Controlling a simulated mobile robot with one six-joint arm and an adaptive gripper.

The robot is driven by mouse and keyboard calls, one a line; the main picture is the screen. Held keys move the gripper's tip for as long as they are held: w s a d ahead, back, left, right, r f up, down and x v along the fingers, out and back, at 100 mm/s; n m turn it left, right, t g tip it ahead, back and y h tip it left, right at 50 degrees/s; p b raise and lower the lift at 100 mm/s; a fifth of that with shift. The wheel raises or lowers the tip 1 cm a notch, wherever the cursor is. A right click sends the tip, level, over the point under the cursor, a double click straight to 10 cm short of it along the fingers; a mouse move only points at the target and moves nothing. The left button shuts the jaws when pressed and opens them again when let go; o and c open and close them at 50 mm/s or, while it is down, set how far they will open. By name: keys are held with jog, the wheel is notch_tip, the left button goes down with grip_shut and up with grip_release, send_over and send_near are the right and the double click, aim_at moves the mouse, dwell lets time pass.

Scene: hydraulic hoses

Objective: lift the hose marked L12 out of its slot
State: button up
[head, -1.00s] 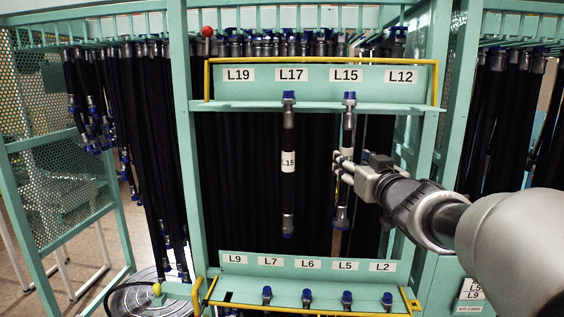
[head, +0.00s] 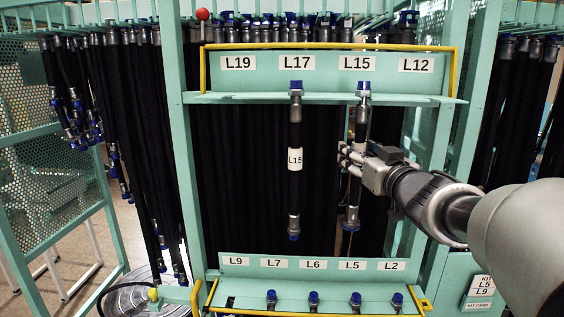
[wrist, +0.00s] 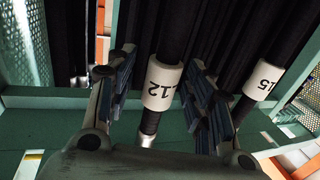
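The L12 hose (head: 352,200) is a short black hose with metal ends and a blue cap. It hangs from the upper green rack under the label L15, its lower end slightly left of its top. In the wrist view its white L12 tag (wrist: 163,84) is between the fingers. My gripper (head: 351,157) is around the hose at tag height, coming from the right. In the wrist view the fingers (wrist: 160,100) stand apart, with gaps on both sides of the hose. The fingers largely hide the tag in the head view.
A hose tagged L15 (head: 295,185) hangs to the left under the label L17. No hose shows under L19 or L12. A yellow rail (head: 330,46) frames the upper rack. Below, a lower rack (head: 375,287) holds several blue-capped hoses. Long black hoses hang behind.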

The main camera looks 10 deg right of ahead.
jog(key=shift+w+f, duration=0.15)
jog(key=shift+w, duration=0.15)
jog(key=c, duration=0.4)
jog(key=shift+s, duration=0.15)
jog(key=shift+c, duration=1.3)
grip_shut()
jog(key=shift+a+r, duration=0.1)
jog(key=shift+r, duration=0.1)
